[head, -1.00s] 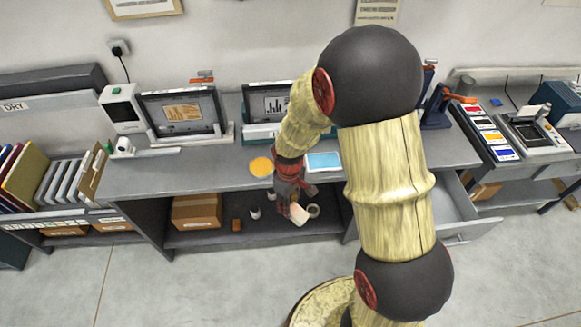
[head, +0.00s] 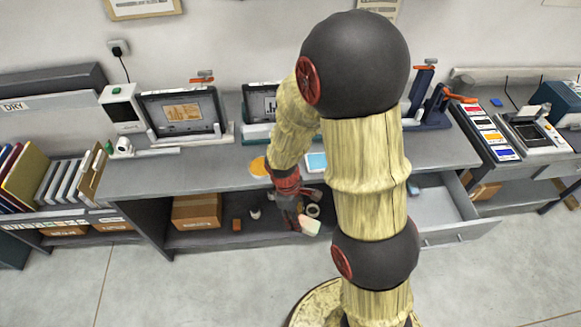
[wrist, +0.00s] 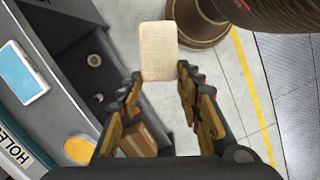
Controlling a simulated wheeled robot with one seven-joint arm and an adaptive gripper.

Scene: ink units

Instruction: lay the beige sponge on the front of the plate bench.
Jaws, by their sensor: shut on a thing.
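My gripper (head: 300,224) is shut on the beige sponge (head: 311,227), which it holds in the air before the bench, below the top's level in the head picture. In the wrist view the sponge (wrist: 158,50) stands out beyond the fingertips of my gripper (wrist: 160,77), a pale rounded block gripped at its near end. The plate bench (head: 190,168) is the long grey worktop across the middle; its surface also shows at the left of the wrist view (wrist: 45,112). My arm hides part of the bench's front.
An orange disc (head: 258,167) and a light-blue plate (head: 317,162) lie on the bench. A cardboard box (head: 196,212) and small items stand on the shelf below. An open drawer (head: 440,207) juts out at the right. The bench's front left is clear.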

